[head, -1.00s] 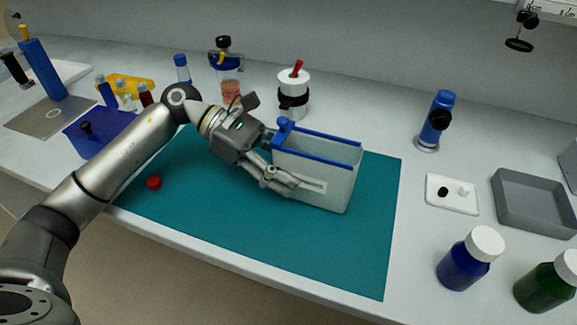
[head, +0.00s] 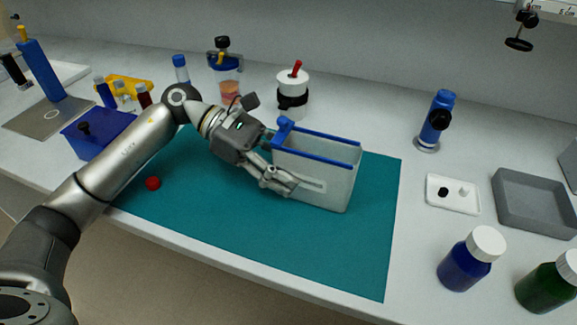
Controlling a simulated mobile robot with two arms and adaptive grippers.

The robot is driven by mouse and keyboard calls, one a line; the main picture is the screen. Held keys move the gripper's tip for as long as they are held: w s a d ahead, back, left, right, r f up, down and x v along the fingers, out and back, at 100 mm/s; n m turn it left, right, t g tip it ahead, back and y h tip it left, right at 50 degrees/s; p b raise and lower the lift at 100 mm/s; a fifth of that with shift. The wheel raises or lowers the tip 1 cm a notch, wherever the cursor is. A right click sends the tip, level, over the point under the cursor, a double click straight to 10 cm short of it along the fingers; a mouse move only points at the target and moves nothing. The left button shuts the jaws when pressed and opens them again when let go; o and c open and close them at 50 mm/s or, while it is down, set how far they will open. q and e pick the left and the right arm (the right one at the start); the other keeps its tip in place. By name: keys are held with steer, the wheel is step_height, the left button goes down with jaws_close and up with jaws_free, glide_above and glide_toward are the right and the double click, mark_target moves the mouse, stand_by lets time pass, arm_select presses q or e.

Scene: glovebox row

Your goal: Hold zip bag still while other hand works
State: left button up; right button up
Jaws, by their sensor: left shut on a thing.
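The zip bag (head: 335,182) is a pale, translucent, box-like bag with blue strips along its open top edges. It stands upright on the teal mat (head: 340,245). A blue slider piece sits at the left end of its top. My left gripper (head: 284,162) is at the bag's left end, shut on the bag. One finger lies along the near face, and the other is mostly hidden behind the left end. My right gripper is not in view.
A red cap (head: 153,183) lies at the mat's left. Blue bin (head: 98,135) stands left. White-lidded jar (head: 293,93) and blue-topped jar (head: 226,80) stand behind. White tray (head: 453,195), grey tray (head: 535,204), blue bottle (head: 470,260) and green bottle (head: 550,283) are right. The front mat is clear.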

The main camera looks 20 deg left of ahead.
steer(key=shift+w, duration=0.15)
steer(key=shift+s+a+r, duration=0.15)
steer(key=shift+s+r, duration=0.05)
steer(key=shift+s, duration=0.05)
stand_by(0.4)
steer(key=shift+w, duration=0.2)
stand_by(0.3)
